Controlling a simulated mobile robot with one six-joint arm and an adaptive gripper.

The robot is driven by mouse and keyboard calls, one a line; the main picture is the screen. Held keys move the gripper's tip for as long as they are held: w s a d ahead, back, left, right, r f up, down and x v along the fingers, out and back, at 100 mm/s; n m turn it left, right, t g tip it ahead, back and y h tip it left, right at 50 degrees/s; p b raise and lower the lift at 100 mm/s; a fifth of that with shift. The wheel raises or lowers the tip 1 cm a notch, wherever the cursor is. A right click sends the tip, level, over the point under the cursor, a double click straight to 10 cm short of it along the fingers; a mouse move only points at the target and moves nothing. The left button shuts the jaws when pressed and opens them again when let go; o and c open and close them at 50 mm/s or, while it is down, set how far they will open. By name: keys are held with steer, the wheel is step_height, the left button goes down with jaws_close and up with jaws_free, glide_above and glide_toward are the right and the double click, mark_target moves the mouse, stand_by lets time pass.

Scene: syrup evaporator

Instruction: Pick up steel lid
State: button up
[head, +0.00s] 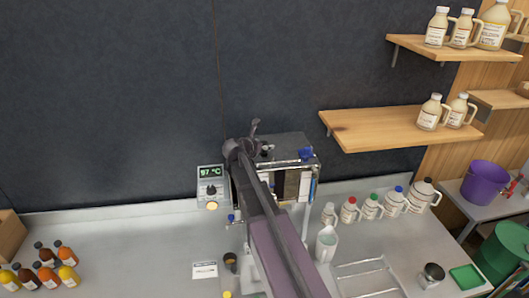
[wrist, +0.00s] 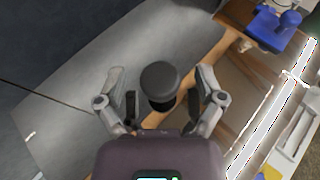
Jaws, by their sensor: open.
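The steel lid (wrist: 165,65) is a flat grey plate with a dark round knob (wrist: 159,78) standing on it. It lies over the back of the evaporator, and its grey top (head: 286,143) also shows in the head view. My gripper (wrist: 160,98) is open, with one finger on each side of the knob in the wrist view. I cannot tell whether the fingers touch the knob or are level with it. In the head view my gripper (head: 255,128) is above the evaporator, and my arm hides part of the lid.
Brown syrup pan sections (wrist: 243,90) lie beside the lid. A blue fitting (wrist: 275,25) stands at the evaporator's corner. A control box reading 97 °C (head: 210,187) is left of it. Several jugs (head: 370,207) stand to the right. A wooden shelf (head: 385,127) juts out above them.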

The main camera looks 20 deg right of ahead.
stand_by(0.3)
jaws_close()
steer(key=shift+r, duration=0.25)
step_height(320, 180, up, 4)
steer(key=p, duration=0.4)
steer(key=shift+s+f, duration=0.1)
steer(key=shift+f, duration=0.05)
steer(key=s+a+p, duration=0.1)
steer(key=s+a, duration=0.2)
steer(key=s, duration=1.2)
steer(key=shift+s+a+r, duration=0.15)
steer(key=shift+s+r, duration=0.1)
steer(key=shift+r, duration=0.2)
